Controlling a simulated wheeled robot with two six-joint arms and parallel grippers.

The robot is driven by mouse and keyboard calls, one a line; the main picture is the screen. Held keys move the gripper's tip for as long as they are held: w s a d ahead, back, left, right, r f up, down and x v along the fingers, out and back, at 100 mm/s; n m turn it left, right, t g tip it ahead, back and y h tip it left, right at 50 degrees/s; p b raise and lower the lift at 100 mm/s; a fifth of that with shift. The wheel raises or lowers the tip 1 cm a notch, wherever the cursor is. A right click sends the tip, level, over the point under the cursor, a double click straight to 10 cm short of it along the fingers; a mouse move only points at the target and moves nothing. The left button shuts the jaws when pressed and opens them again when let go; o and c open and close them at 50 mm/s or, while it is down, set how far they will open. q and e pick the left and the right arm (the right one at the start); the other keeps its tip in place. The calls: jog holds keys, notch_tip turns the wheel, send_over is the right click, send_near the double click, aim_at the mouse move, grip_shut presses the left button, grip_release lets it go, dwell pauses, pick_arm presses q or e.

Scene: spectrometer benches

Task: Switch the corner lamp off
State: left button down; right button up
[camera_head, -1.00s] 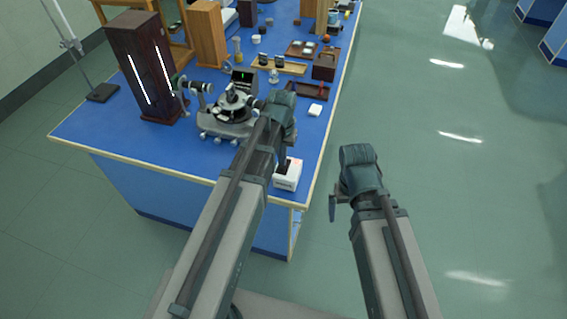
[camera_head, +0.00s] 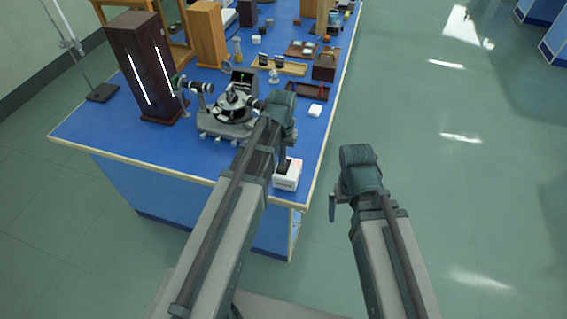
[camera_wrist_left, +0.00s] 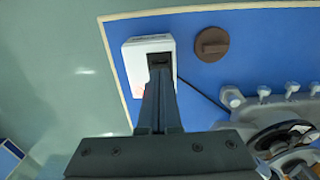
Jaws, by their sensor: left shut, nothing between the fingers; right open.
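A small white box (camera_head: 288,176) sits at the near right corner of the blue bench. It also shows in the left wrist view (camera_wrist_left: 136,68), with a dark recess on top and a faint reddish patch. My left gripper (camera_head: 283,164) is shut and empty, pointing down at the box. In the left wrist view its fingertips (camera_wrist_left: 160,68) overlap the box's top; I cannot tell whether they touch. A tall dark wooden housing (camera_head: 133,58) with two bright white slits stands at the bench's left. My right gripper (camera_head: 333,207) is open and empty, beside the bench over the floor.
A spectrometer (camera_head: 229,112) stands left of my left gripper. A dark cable (camera_wrist_left: 203,97) runs from the box, near a brown round piece (camera_wrist_left: 212,44). Several trays and wooden boxes stand farther back. The floor (camera_head: 440,190) at the right is clear.

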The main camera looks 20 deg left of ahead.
aim_at(283, 167)
pick_arm(q)
jog(key=shift+f+b, duration=0.95)
dwell(0.9)
notch_tip(283, 167, up, 7)
jog(key=p, duration=0.7)
jog(key=shift+r, duration=0.1)
jog(key=shift+s+d, duration=0.1)
jog(key=s+d+m+y, duration=0.1)
jog(key=s+d+m, duration=0.2)
jog(key=s+d, duration=0.7)
jog(key=s, duration=0.4)
jog(key=shift+d, duration=0.15)
